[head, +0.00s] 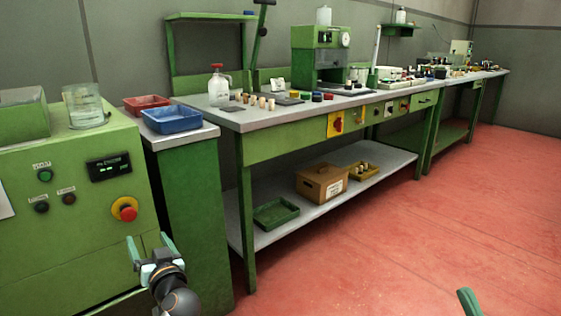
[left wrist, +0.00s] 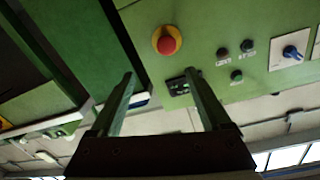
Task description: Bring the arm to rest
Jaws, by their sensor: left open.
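My left gripper (head: 150,245) is low in the head view, in front of the green machine cabinet (head: 75,265). Its two green fingers stand apart with nothing between them. In the left wrist view the open fingers (left wrist: 160,78) point toward the cabinet front with its red button (left wrist: 166,45). The gripper looks apart from the cabinet. A green fingertip of my right gripper (head: 468,301) shows at the bottom right edge of the head view. The rest of that gripper is out of frame. Several cork stoppers (head: 262,102) stand on the workbench (head: 240,119).
A red tray (head: 146,104) and a blue tray (head: 172,119) sit between cabinet and bench. A glass beaker (head: 86,105) stands on the cabinet. The lower shelf holds a cardboard box (head: 321,183) and a green tray (head: 276,213). The red floor (head: 400,250) is clear.

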